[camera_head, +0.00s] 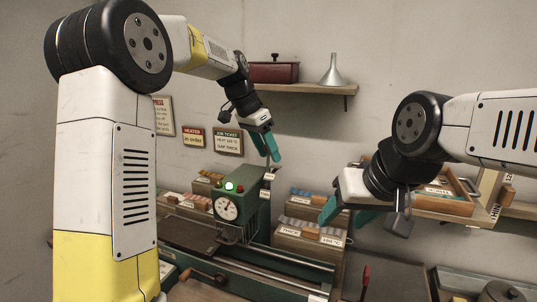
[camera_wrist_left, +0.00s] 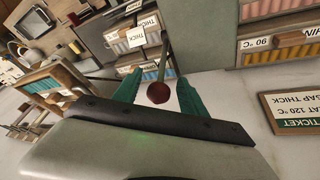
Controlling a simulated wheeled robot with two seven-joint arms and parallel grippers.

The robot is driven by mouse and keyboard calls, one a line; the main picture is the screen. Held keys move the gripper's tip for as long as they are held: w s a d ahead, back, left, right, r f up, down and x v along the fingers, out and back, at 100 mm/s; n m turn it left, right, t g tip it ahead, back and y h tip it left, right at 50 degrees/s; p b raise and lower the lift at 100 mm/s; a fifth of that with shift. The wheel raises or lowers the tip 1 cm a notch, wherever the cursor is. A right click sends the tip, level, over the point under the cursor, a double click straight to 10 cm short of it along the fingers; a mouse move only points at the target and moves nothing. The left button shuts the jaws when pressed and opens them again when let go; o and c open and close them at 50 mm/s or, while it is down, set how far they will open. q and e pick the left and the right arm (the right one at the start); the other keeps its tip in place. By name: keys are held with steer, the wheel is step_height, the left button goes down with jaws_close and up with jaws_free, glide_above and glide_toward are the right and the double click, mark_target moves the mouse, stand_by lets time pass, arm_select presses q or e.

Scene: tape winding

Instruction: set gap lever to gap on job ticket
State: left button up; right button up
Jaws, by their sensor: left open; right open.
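The job ticket (camera_head: 228,141) hangs on the wall and reads heat 120 °C, gap thick. It shows upside down in the left wrist view (camera_wrist_left: 293,112). My left gripper (camera_head: 272,148) is open above the green machine (camera_head: 246,212). In the left wrist view a lever with a dark red knob (camera_wrist_left: 158,93) stands between its two green fingers (camera_wrist_left: 157,93); I cannot tell whether they touch it. White labels, one reading THICK (camera_wrist_left: 138,38), show near the lever's far end. My right gripper (camera_head: 348,213) is open and empty, right of the machine.
Boxes of coloured sticks with labels stand behind the machine, one in front right (camera_head: 309,239). A shelf (camera_head: 320,89) holds a red box (camera_head: 274,70) and a funnel (camera_head: 334,70). A wooden tray (camera_head: 450,196) is at the right. A green lamp (camera_head: 229,186) is lit above the dial (camera_head: 226,208).

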arm_select(q)
steer(key=shift+d+f, duration=0.2)
steer(key=shift+f, duration=0.3)
steer(key=shift+c, duration=0.4)
jaws_close()
steer(key=shift+w, duration=0.1)
stand_by(0.6)
